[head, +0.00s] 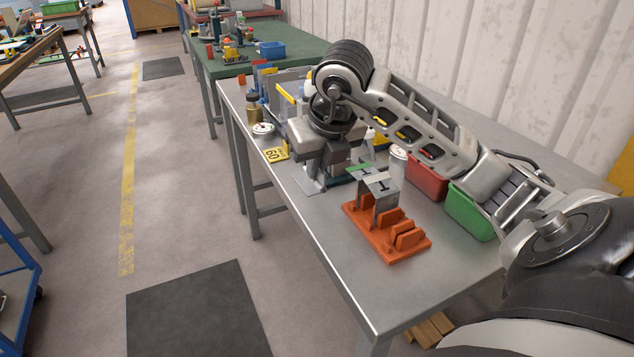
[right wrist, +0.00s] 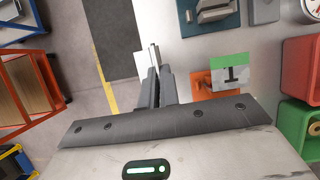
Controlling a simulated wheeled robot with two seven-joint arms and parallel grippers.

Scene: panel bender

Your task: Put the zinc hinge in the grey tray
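My right gripper (head: 318,172) is over the left part of the steel table, pointing down. In the right wrist view its fingers (right wrist: 154,85) are close together around a thin, pale metal piece with a flat leaf, which looks like the zinc hinge (right wrist: 141,62). In the head view the hinge's flat grey leaf (head: 305,182) shows just below the fingers, near the table's left edge. Part of it is hidden by the fingers. I cannot single out the grey tray for sure; a flat grey plate (right wrist: 263,12) shows at the top of the right wrist view. My left gripper is not in view.
An orange rack (head: 388,240) with upright slots holds bent metal parts (head: 380,190) close to the gripper. A red bin (head: 427,183) and a green bin (head: 468,212) stand along the wall side. A yellow tag (head: 275,154) lies near the left edge. The table's front is clear.

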